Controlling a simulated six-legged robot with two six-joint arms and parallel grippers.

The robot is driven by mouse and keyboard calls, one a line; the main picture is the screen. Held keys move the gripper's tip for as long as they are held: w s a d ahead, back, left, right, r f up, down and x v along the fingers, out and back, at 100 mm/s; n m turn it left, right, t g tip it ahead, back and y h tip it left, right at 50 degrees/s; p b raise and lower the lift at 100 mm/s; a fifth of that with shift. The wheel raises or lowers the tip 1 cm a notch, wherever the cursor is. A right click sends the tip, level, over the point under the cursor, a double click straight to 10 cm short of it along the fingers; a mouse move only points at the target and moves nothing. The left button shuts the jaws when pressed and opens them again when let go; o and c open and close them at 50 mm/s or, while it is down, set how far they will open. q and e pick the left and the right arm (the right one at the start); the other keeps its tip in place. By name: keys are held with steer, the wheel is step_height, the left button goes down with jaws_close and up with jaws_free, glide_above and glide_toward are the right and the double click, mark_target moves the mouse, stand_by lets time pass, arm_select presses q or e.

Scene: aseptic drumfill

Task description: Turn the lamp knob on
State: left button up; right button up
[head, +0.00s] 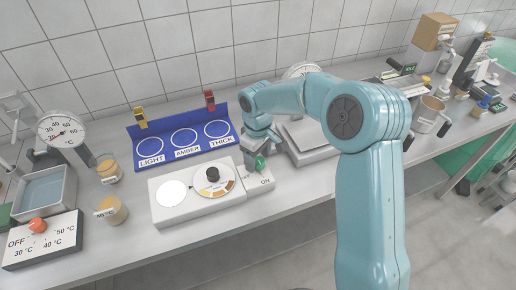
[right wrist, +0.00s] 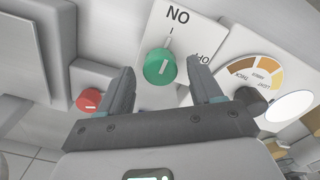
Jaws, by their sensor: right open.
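The lamp knob is green and shows in the right wrist view (right wrist: 160,67) and in the head view (head: 261,163). It sits on a white plate marked ON and OFF (right wrist: 178,20). A pale line shows on the knob's face; I cannot tell its exact setting. My right gripper (right wrist: 163,72) is open, with one finger on each side of the knob. I cannot tell whether the fingers touch it. In the head view my right gripper (head: 257,150) reaches down over the plate and partly hides it. My left gripper is not in view.
The white lamp box (head: 185,215) has a round pale window and a black dial (head: 213,174). Behind it stands a blue LIGHT, AMBER, THICK rack (head: 160,134). A red knob (right wrist: 89,99) on a neighbouring device is close to one finger. Amber jars (head: 110,210) stand left.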

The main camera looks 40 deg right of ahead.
mark_target(259, 161)
step_height(259, 161, up, 16)
steer(key=shift+s+r, duration=0.15)
steer(key=shift+r, duration=0.05)
steer(key=shift+s, duration=0.15)
stand_by(0.5)
